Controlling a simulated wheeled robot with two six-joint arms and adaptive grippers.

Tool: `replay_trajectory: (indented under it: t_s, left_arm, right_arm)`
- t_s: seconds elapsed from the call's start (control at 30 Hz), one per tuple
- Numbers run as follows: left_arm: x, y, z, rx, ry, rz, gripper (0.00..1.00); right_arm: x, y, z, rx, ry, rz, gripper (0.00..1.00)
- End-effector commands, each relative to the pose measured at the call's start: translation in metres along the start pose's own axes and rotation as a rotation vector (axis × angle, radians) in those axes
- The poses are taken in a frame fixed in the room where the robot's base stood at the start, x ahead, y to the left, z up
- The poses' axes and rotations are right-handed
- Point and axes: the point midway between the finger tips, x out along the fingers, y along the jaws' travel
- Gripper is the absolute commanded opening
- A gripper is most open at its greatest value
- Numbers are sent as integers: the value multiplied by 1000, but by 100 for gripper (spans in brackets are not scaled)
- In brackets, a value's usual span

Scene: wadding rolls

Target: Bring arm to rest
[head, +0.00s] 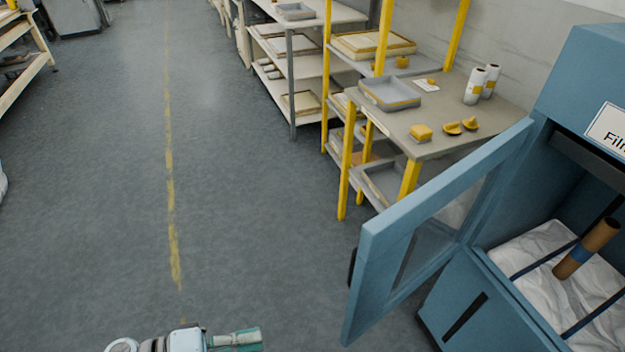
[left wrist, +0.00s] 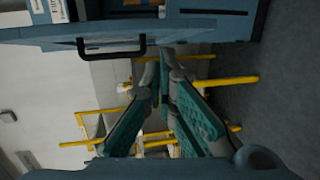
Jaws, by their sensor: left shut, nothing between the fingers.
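My left gripper (head: 252,339) shows at the bottom edge of the head view, low over the open floor, its teal fingers pointing right. In the left wrist view the two teal fingers of this gripper (left wrist: 163,75) converge at their tips, with nothing between them. It is shut and empty, apart from the blue cabinet door (head: 440,232). Most of my left arm is cut off by the bottom of the head view. My right gripper does not show in either view.
The blue cabinet (head: 480,305) stands at the right with its windowed door swung open into the aisle. Yellow-posted shelving (head: 346,165) lines the right side.

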Motion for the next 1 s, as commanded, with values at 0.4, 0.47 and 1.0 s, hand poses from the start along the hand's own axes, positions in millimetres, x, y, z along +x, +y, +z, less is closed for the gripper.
replay_trajectory:
  t_s: [0.4, 0.47, 1.0]
  left_arm:
    - [-41, -167, -33, -34, 267, -542, 0]
    - [-60, -206, -30, -24, 306, -677, 0]
    - [-133, -394, 194, 353, -117, -1420, 0]
  right_arm:
    - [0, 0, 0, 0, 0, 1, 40]
    - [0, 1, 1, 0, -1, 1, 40]
    - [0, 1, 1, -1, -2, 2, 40]
